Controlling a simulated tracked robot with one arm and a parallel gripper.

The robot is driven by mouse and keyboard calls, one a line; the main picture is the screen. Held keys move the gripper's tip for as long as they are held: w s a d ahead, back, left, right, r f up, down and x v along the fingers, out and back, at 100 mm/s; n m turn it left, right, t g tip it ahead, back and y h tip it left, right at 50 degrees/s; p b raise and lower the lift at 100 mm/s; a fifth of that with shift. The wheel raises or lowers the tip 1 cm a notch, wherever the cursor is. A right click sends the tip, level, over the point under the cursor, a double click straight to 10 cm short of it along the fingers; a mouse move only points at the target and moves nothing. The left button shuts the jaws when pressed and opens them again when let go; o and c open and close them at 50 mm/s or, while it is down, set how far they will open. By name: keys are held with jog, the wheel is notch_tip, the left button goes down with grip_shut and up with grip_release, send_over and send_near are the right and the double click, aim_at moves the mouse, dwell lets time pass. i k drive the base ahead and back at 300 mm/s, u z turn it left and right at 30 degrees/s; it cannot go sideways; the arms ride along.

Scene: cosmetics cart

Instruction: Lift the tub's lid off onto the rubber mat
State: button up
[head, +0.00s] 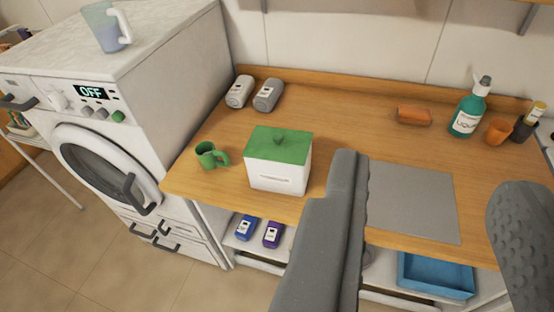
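The tub (277,178) is a white box on the wooden counter, left of the picture's middle. Its green lid (292,148) sits on top, with a small green knob in the middle. The grey rubber mat (415,205) lies flat on the counter to the right of the tub, and its left part is hidden behind one of my fingers. My gripper (430,180) is open, with one grey finger just right of the tub and the other at the right edge. Nothing is between the fingers. I cannot tell their height above the counter.
A green mug (207,154) stands left of the tub. A washing machine (130,120) borders the counter's left. The mat's visible part is bare.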

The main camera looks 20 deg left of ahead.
aim_at(280, 144)
jog(key=k, duration=0.55)
jog(key=u, duration=0.8)
jog(key=i, duration=1.55)
jog(key=u, duration=0.25)
